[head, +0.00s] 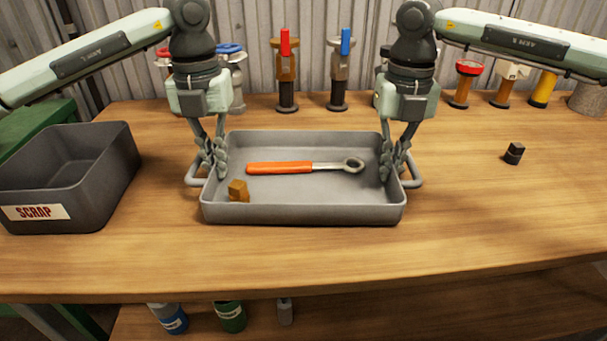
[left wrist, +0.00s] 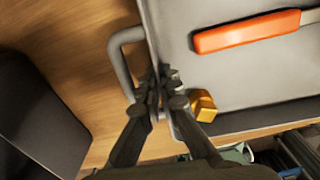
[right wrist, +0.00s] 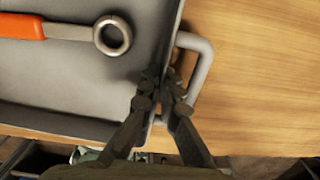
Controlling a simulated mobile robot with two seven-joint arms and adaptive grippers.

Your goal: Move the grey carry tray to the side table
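The grey carry tray (head: 300,213) is on the wooden workbench, with a loop handle at each short end. An orange-handled ring spanner (head: 290,168) and a small brass-coloured block (head: 238,190) lie in it. My left gripper (head: 213,168) is at the tray's left end, its fingers closed on the end wall beside the left handle (left wrist: 122,62). My right gripper (head: 396,168) is at the right end, its fingers closed on that wall beside the right handle (right wrist: 203,68). The fingertips partly hide the wall. I cannot make out a side table in these views.
A dark scrap bin (head: 90,185) stands left of the tray, close to my left gripper. A small black part (head: 513,153) lies on the bench (head: 480,220) at the right. Several valves stand along the back by the corrugated wall. The bench right of the tray is mostly clear.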

